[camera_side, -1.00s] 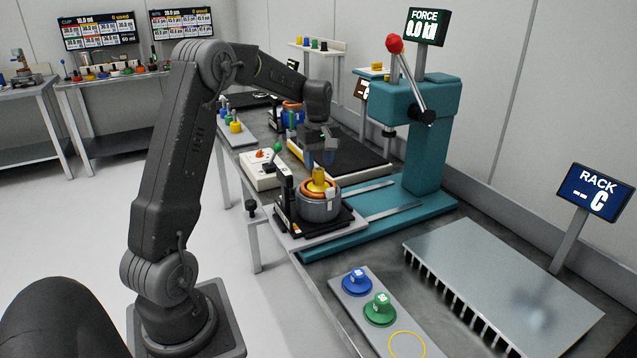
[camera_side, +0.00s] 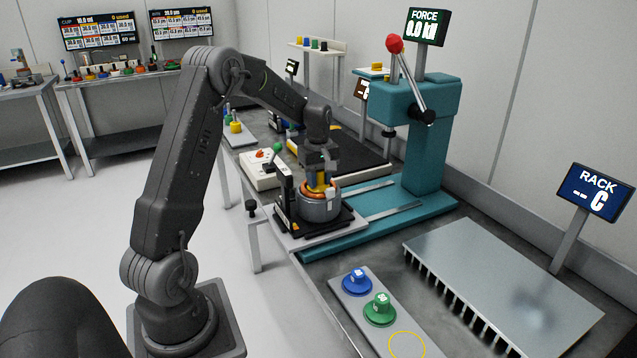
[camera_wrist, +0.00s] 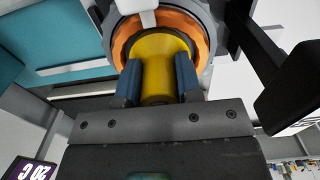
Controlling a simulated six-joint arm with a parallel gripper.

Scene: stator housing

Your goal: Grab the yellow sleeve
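The yellow sleeve (camera_wrist: 158,75) stands upright in the middle of the stator housing (camera_side: 320,208), a grey ring with orange windings (camera_wrist: 198,40). It also shows in the side view (camera_side: 319,180). My gripper (camera_wrist: 158,82) is lowered over the sleeve, with one blue-grey finger on each side of it. The fingers lie close against the sleeve's narrower body, but I cannot tell whether they press on it. The sleeve's wider flange shows beyond the fingertips in the wrist view. The gripper partly hides the sleeve in the side view.
The housing sits on a black fixture (camera_side: 345,222) with a dark upright post at its left. The teal press (camera_side: 430,140) stands to the right. A white control box (camera_side: 262,170) with a green-knobbed lever is behind left. Blue and green knobbed pieces (camera_side: 380,308) stand in front.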

